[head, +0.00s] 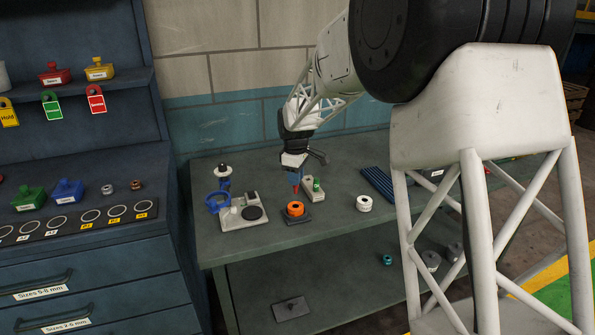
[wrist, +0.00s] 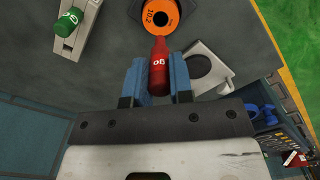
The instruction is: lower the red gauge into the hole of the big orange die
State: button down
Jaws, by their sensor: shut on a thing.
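The big orange die (head: 295,210) sits on a dark base on the bench. In the wrist view the orange die (wrist: 179,27) shows its dark round hole and a printed number, and the top edge cuts it off. My gripper (head: 296,183) is above the die, pointing down. In the wrist view its blue fingers (wrist: 160,80) are shut on the red gauge (wrist: 158,66). The far end of the gauge reaches the near edge of the die in that picture. The gauge looks clear of the hole; the exact height between them is hard to tell.
A green gauge (wrist: 67,24) stands in a grey block (head: 309,190) close to the die. A pale stand with a dark disc (head: 252,213) is on the left. A white ring-shaped die (head: 363,203) is on the right. Bare bench lies in front.

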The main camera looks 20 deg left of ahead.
aim_at(296, 187)
jog(key=shift+f, duration=0.2)
dwell(0.5)
jog(key=shift+f, duration=2.55)
jog(key=shift+f, duration=0.65)
dwell(3.6)
jog(key=c, duration=0.9)
grip_release()
